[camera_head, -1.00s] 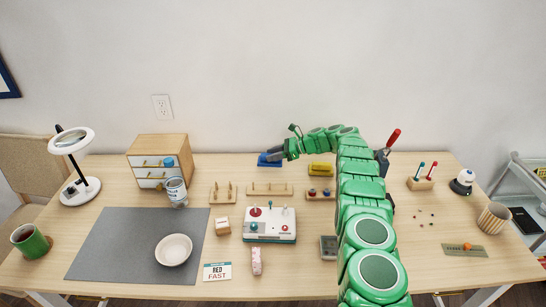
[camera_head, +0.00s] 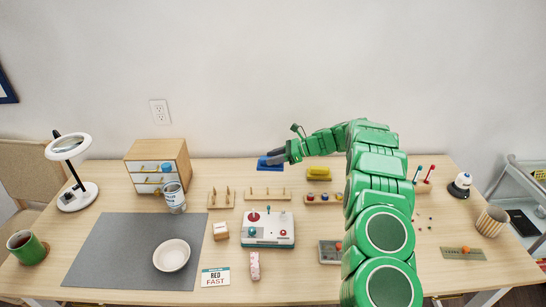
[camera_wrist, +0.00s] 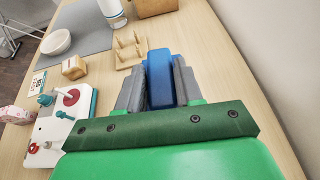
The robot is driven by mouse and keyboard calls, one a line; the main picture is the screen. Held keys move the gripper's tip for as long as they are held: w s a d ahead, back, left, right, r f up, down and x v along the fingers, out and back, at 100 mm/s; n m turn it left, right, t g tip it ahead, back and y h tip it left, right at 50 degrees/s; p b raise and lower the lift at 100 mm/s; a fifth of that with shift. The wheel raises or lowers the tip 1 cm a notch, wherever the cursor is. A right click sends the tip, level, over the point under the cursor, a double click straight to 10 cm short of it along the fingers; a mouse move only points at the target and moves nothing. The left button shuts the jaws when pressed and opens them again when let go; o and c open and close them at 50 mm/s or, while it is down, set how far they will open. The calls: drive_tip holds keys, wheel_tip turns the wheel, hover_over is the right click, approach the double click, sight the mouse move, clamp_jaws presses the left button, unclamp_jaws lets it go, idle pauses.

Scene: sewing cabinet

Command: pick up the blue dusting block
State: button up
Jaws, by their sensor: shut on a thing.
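The blue dusting block (camera_head: 264,165) is at the back middle of the table in the head view, partly covered by my gripper (camera_head: 277,156). In the wrist view the block (camera_wrist: 159,80) is upright in the picture between the two grey fingers of my gripper (camera_wrist: 158,68). The fingers are shut on its two sides. I cannot tell whether its underside touches the table.
A wooden peg stand (camera_head: 267,193) is just in front of the block, and a yellow block (camera_head: 318,173) is to its right. A joystick box (camera_head: 268,231) stands nearer the front. A small drawer cabinet (camera_head: 157,165) stands left. The wall is close behind.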

drive_tip(key=s+r, duration=0.2)
drive_tip(key=s, duration=0.4)
drive_tip(key=shift+d+r, duration=0.4)
drive_tip(key=shift+d, duration=0.05)
